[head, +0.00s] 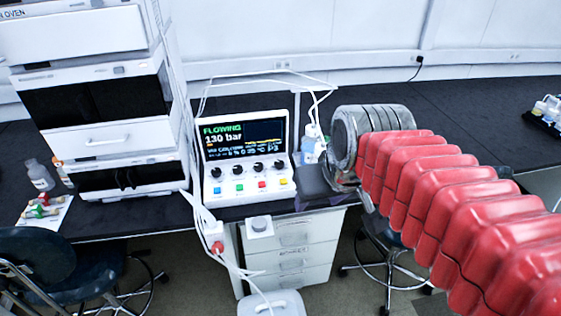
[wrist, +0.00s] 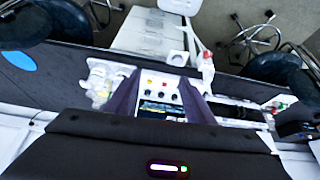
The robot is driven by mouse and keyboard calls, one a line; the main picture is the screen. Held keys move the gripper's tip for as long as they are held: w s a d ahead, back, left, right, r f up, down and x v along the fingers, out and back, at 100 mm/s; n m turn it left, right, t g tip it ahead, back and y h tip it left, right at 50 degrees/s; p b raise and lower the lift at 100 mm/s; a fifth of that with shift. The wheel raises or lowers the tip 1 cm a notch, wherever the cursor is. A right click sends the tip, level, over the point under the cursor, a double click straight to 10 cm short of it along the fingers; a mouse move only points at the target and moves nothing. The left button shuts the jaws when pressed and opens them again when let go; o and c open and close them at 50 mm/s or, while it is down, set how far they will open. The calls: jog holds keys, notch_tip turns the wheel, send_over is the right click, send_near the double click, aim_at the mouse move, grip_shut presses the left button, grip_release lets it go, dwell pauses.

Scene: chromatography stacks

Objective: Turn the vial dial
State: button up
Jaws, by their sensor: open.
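A white control box (head: 247,162) stands on the black bench in the head view, its screen reading "FLOWING" and "130 bar". A row of black dials (head: 245,169) sits above coloured buttons (head: 249,186). I cannot read which is the vial dial. A white block with a round grey knob (head: 259,223) is at the bench's front edge; it also shows in the wrist view (wrist: 177,58). My gripper (head: 318,198) is right of the control box. In the wrist view my gripper (wrist: 163,74) is open and empty, with the box's dials (wrist: 161,94) showing between its dark fingers.
Left of the box stands an instrument stack (head: 105,130). Bottles (head: 312,144) stand behind my gripper, right of the box. White tubing and a red-ended fitting (head: 216,246) hang in front of the bench. Stools (head: 45,262) and drawers (head: 292,250) are below.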

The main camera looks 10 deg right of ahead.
jog(key=w+r, duration=0.1)
jog(key=w, duration=0.9)
jog(key=n+g+y, duration=0.1)
jog(key=n, duration=0.2)
send_over(280, 163)
jog(key=s+d, duration=0.2)
jog(key=s, duration=0.3)
notch_tip(280, 163, down, 15)
jog(key=shift+s, duration=0.15)
jog(key=shift+f, duration=0.1)
jog(key=x, duration=1.3)
jog(key=shift+a+f, duration=0.25)
jog(key=shift+f, duration=0.05)
jog(key=shift+c, duration=0.7)
